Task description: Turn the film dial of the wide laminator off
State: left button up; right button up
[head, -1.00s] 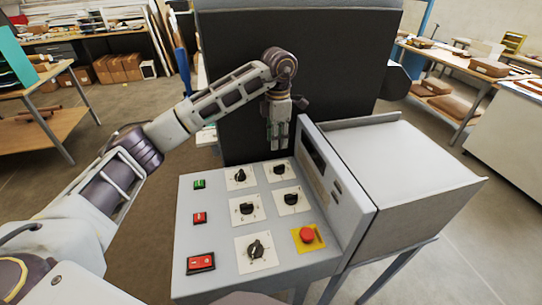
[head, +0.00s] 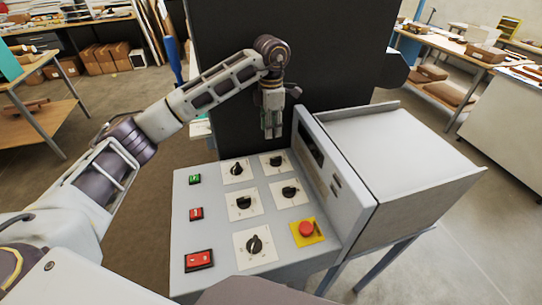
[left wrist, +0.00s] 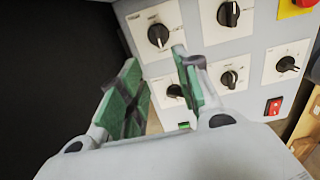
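The laminator's grey control panel (head: 215,235) carries several black dials on white plates. In the head view they are a back left dial (head: 237,169), a back right dial (head: 276,160), a middle left dial (head: 243,202), a middle right dial (head: 289,191) and a front dial (head: 254,244). Their labels are too small to read, so I cannot tell which is the film dial. My left gripper (head: 272,135) points down above the panel's back edge, near the back right dial. In the left wrist view its green-padded fingers (left wrist: 158,56) are apart and empty. My right gripper is out of view.
A red emergency stop (head: 306,229) on a yellow plate sits at the panel's right. Green (head: 194,179) and red (head: 199,260) switches line its left side. A raised grey housing (head: 335,185) borders the panel on the right. A large black surface (head: 235,75) stands behind.

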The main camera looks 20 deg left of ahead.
aim_at(271, 159)
pick_arm(q)
notch_tip(271, 159, down, 11)
jog(key=p, duration=0.2)
jog(key=shift+s+f+p, duration=0.1)
jog(key=shift+f+p, duration=0.1)
jog(key=shift+p, duration=0.1)
jog(key=shift+f, duration=0.8)
jog(key=shift+c, duration=0.3)
grip_shut()
